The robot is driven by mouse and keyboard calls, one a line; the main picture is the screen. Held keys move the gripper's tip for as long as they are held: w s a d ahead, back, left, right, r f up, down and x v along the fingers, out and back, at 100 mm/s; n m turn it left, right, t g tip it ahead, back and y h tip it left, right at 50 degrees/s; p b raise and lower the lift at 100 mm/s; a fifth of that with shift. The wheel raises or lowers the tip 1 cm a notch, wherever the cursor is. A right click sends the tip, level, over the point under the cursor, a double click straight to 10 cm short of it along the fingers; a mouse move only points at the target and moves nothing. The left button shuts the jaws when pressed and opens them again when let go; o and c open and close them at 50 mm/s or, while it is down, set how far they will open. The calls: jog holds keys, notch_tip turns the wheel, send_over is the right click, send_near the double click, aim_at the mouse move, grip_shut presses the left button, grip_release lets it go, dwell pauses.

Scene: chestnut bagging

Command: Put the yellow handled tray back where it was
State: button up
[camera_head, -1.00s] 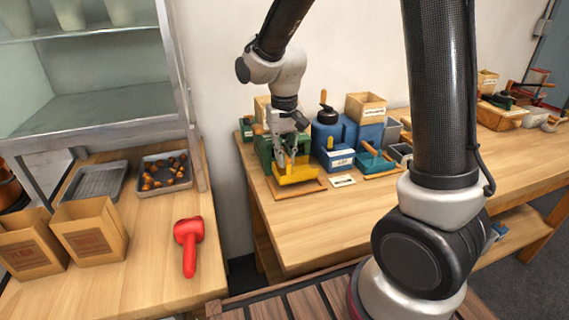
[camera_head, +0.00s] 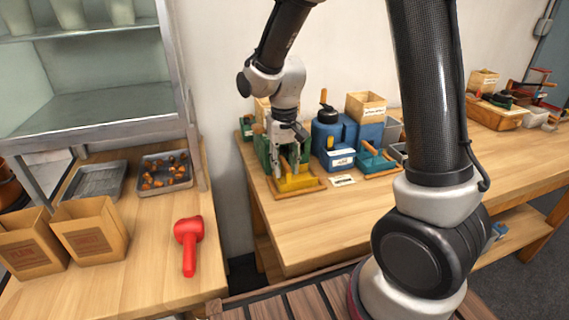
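The yellow handled tray (camera_head: 298,183) rests on a thin wooden board (camera_head: 317,190) near the left end of the right-hand table. It looks level. Its upright handle stands between the fingers of my gripper (camera_head: 290,168). My gripper points down over the tray, its fingers spread apart on either side of the handle. It looks open and not clamped on the handle. The fingers partly hide the back of the tray.
A green container (camera_head: 262,150) stands behind the tray. A blue box (camera_head: 341,159), a teal handled tray (camera_head: 376,160) and a white label card (camera_head: 342,181) are to the right. The table front (camera_head: 330,230) is clear. A red tool (camera_head: 188,245) lies on the left table.

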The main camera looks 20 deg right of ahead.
notch_tip(320, 180, up, 11)
jog(key=s+d+r+t, duration=0.2)
jog(key=s+d+r, duration=0.1)
jog(key=s+d, duration=0.4)
jog(key=s+d+r+t, duration=0.2)
jog(key=s+d+r, duration=0.2)
jog(key=s+d, duration=0.4)
jog(key=s, duration=0.5)
jog(key=shift+r, duration=0.3)
